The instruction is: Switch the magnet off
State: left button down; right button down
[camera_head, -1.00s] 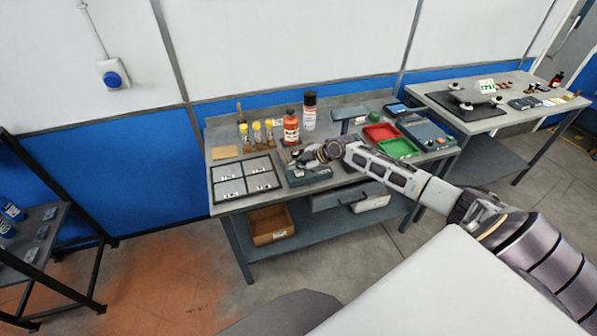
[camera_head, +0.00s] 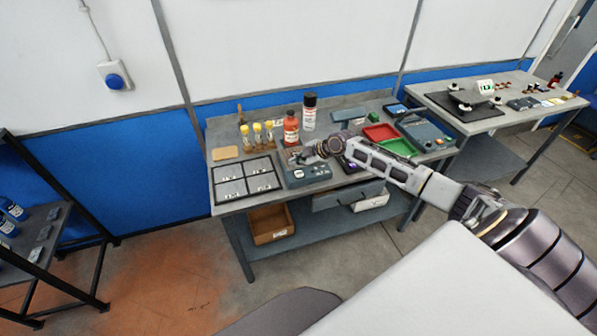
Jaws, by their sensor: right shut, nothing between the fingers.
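A low grey-blue box (camera_head: 309,178) with small light marks on its top stands at the front of the near bench, right of the four-part tray. It may be the magnet unit, but its switch is too small to read. My right arm reaches in from the right. My right gripper (camera_head: 298,158) is shut and empty, just over or behind the back edge of this box. I cannot tell whether it touches the box. The gripper hides part of the bench behind it. My left gripper is not in view.
A black-framed four-part tray (camera_head: 246,194) lies left of the box. An orange-red bottle (camera_head: 291,128), a black-capped spray can (camera_head: 309,113) and yellow-topped vials (camera_head: 257,134) stand behind. A red tray (camera_head: 380,132) and a green tray (camera_head: 398,148) lie to the right.

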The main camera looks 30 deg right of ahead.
aim_at(298, 175)
jog(key=shift+r+p, duration=1.05)
jog(key=shift+r, duration=0.65)
jog(key=shift+f, duration=0.1)
